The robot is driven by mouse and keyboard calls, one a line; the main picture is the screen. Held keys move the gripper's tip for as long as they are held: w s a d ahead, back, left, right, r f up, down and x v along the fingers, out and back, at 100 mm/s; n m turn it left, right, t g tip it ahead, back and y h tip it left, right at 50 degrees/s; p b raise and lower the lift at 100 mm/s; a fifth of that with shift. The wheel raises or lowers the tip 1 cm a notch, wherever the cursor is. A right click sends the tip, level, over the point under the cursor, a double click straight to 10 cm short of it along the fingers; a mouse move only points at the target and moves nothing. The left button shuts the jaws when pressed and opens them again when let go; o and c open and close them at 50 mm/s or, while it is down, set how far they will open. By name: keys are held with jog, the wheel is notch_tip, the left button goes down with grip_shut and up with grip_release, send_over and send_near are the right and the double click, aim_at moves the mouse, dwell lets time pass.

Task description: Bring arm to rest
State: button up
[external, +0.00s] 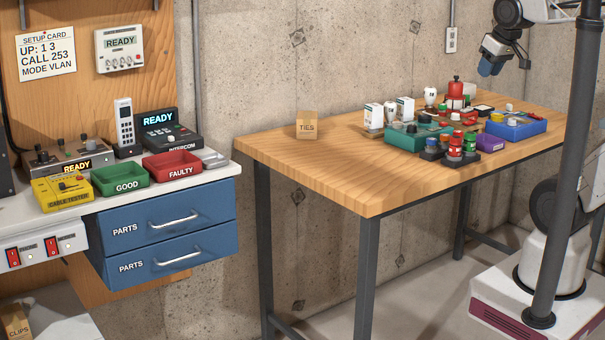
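My arm reaches in from the right edge, with its upper part cut off by the top of the picture. My gripper (488,69) is at the end of the arm, high above the back right part of the wooden table. It points down and hangs clear of everything on the table. It is small and dark here, and its fingers cannot be made out, so I cannot tell whether it is open or shut. No held object can be made out.
The wooden table (285,150) carries a box marked TIES (307,125) and, at right, a cluster with a green tray (405,140) and a blue tray (515,130). Its front left is bare. A dark post (571,150) stands at right. A workbench with blue drawers (165,235) is at left.

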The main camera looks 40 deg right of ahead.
notch_tip(320, 180, down, 7)
jog(key=g, duration=0.2)
jog(key=shift+w+d, duration=0.15)
jog(key=shift+w, duration=0.25)
jog(key=shift+r, duration=0.1)
dwell(0.9)
